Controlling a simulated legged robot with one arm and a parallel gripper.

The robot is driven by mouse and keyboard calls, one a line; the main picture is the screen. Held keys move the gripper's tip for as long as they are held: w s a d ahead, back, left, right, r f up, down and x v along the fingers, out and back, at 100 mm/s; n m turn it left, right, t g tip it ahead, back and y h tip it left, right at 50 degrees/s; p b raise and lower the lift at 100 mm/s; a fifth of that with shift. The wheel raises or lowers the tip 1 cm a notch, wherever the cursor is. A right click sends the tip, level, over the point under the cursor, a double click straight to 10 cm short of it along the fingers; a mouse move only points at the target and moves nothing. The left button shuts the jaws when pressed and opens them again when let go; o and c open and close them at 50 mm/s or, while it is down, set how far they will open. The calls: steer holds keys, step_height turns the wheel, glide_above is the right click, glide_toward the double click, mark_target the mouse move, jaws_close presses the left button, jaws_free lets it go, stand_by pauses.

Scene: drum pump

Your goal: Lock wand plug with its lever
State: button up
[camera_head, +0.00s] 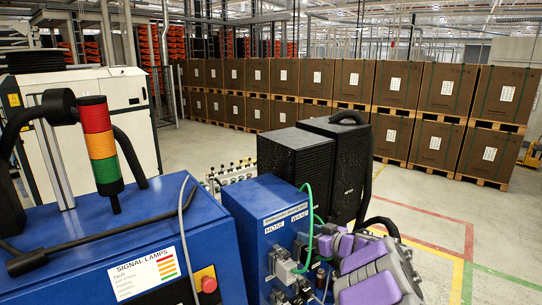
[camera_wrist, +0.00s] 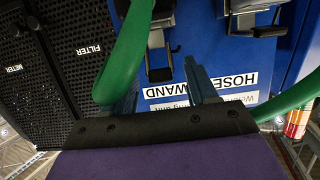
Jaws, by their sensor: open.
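The blue cabinet (camera_head: 265,205) carries two side-by-side metal lever fittings on its front. In the wrist view, the fitting above the WAND label (camera_wrist: 168,92) has a grey metal lever frame (camera_wrist: 168,22) and a black block. The similar hose fitting (camera_wrist: 255,14) is to its right, above the HOSE label. A green hose (camera_wrist: 122,62) crosses in front of the wand side, partly hiding it; the wand plug itself is not clear. My gripper (camera_wrist: 165,82) is open, its fingers apart below the wand fitting. I cannot tell whether they touch anything.
Black ribbed boxes (camera_head: 296,160) stand behind the cabinet, with a black hose beside them. A blue signal-lamp cabinet (camera_head: 120,245) with a lamp stack (camera_head: 100,140) fills the left. Stacked brown crates (camera_head: 445,90) line the back. Floor at the right is clear.

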steer(key=c, duration=0.7)
steer(key=shift+f, duration=0.1)
steer(key=shift+s+d+f+b, duration=0.1)
steer(key=shift+f+b, duration=0.1)
steer(key=shift+b, duration=0.55)
steer(key=shift+s+t+y+b, duration=0.1)
steer(key=shift+t+y+b, duration=0.5)
steer(key=shift+b, duration=0.55)
steer(key=shift+s+d+f+t+y+b, duration=0.15)
steer(key=shift+f+t+y+b, duration=0.5)
steer(key=shift+b, duration=1)
steer(key=shift+r+h, duration=0.25)
steer(key=o, duration=0.8)
